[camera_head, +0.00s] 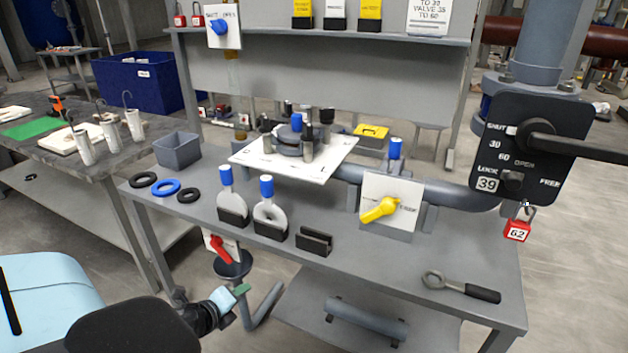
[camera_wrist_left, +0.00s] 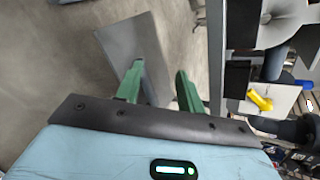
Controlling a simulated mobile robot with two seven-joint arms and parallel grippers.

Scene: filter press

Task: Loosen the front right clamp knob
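The filter press (camera_head: 290,140) is a round grey flange with several upright clamps, on a white plate (camera_head: 325,163) at the back of the grey bench. A grey clamp post (camera_head: 308,149) stands at its front right; its knob is small and hard to make out from the other dark tops. My left gripper (camera_head: 240,292) is low in front of the bench's left part, below the bench top and well away from the press. In the left wrist view its two green fingers (camera_wrist_left: 158,88) are apart with nothing between them. My right gripper is not in view.
On the bench (camera_head: 350,270) are black and blue rings (camera_head: 165,187), blue-topped paddles (camera_head: 268,210), a yellow-handled valve (camera_head: 380,209) and a ring-ended wrench (camera_head: 460,287). A red-handled valve (camera_head: 220,248) hangs at the bench's front, near my left gripper. A black lever plate (camera_head: 530,150) stands right.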

